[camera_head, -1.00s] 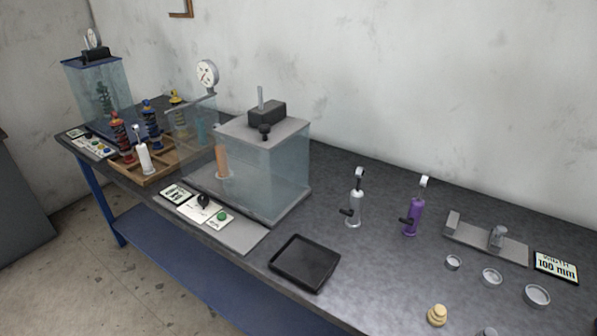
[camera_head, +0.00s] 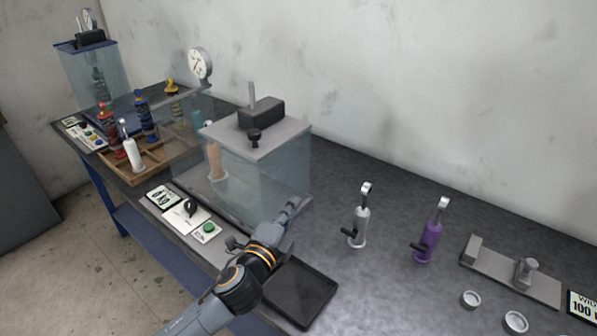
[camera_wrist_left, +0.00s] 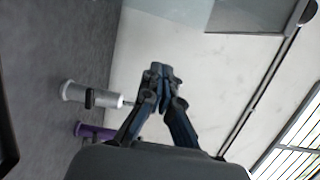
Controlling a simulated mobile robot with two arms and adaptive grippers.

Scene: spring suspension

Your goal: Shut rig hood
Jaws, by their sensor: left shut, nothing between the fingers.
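The rig hood (camera_head: 262,170) is a clear box with a grey top, on the rig at the middle of the bench in the head view. A black block with an upright rod and a dark knob (camera_head: 254,136) sit on its top. An orange-brown cylinder (camera_head: 214,163) stands by its left side; I cannot tell whether the hood encloses it. My left gripper (camera_head: 292,208) is shut and empty, in front of the hood's lower right corner; contact cannot be told.
A black tray (camera_head: 300,292) lies under and beside my left arm. A white-bodied tool (camera_head: 360,228) and a purple one (camera_head: 428,241) stand to the right. A control panel (camera_head: 188,215) lies in front of the rig. A wooden rack (camera_head: 150,164) with shock absorbers is at left.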

